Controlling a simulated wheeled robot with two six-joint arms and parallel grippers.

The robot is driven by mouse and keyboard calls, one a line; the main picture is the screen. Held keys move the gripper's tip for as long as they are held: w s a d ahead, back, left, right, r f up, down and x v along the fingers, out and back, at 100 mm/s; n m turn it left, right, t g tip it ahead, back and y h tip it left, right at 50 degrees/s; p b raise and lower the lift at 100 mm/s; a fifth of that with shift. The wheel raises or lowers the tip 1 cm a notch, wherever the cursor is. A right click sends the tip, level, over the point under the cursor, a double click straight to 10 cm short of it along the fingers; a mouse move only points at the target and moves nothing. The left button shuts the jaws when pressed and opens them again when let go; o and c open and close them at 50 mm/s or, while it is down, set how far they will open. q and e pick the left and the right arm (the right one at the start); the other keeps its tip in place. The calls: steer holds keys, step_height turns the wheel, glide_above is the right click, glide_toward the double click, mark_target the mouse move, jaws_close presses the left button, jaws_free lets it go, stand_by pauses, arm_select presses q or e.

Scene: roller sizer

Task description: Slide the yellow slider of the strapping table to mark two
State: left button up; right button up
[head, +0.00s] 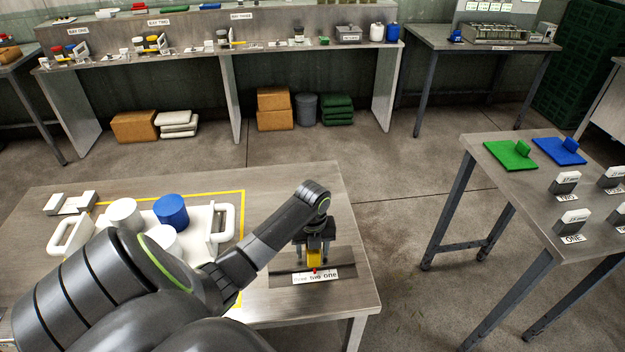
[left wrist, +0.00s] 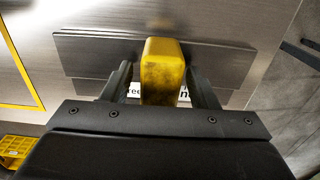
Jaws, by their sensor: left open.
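The yellow slider (head: 314,257) stands on a dark grey rail plate (head: 345,264) near the right end of the near table. A white label (head: 330,276) in front of it reads three, two, one from left to right. A small red pointer shows at the slider's foot, close to the word two; the exact alignment is too small to tell. My left gripper (head: 315,250) is over the slider, open, pointing down. In the left wrist view the slider (left wrist: 162,72) stands between its two fingers, with narrow gaps visible. The fingers partly hide the label there. My right gripper is not in view.
A white tray (head: 222,246) with white and blue cylinders lies inside a yellow outline (head: 243,205) left of the slider. White blocks (head: 70,203) lie farther left. The table's right edge is close to the rail. A separate table (head: 480,170) stands right across a floor gap.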

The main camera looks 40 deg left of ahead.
arm_select(q)
step_height(320, 180, up, 10)
steer(key=shift+w+f, duration=0.1)
steer(key=shift+f, duration=0.1)
step_height(320, 180, up, 7)
steer(key=p, duration=0.6)
steer(key=shift+r, duration=0.2)
steer(key=shift+f, duration=0.1)
